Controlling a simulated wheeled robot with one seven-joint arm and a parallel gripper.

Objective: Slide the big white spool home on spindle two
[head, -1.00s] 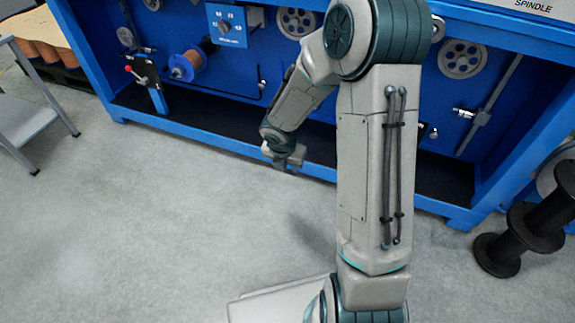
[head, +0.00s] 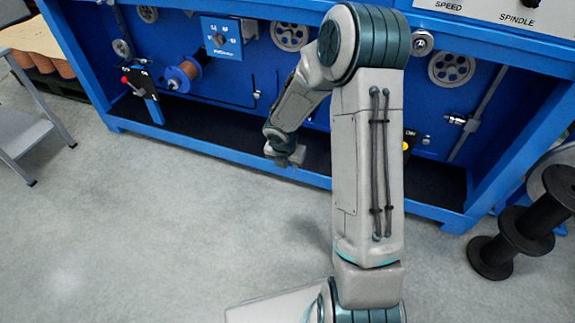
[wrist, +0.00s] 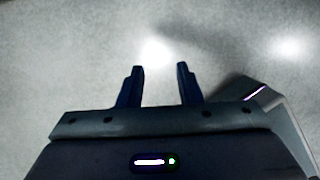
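No big white spool can be made out for certain in either view. The machine (head: 225,158) is blue, with pulleys and fittings on its face; I cannot tell which is spindle two. A small spool of copper wire (head: 183,77) sits on its left part. My gripper (head: 287,160) hangs in front of the machine's lower opening, pointing down, apart from everything. In the wrist view my gripper (wrist: 158,86) has its two dark fingers apart, with only bare floor between and beyond them.
Black spools (head: 520,235) stand on the floor at the right, beside a grey disc (head: 563,185) cut by the picture edge. A grey step stool (head: 22,135) is at the left, with copper-coloured rolls (head: 55,67) behind. The grey floor (head: 150,230) between is clear.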

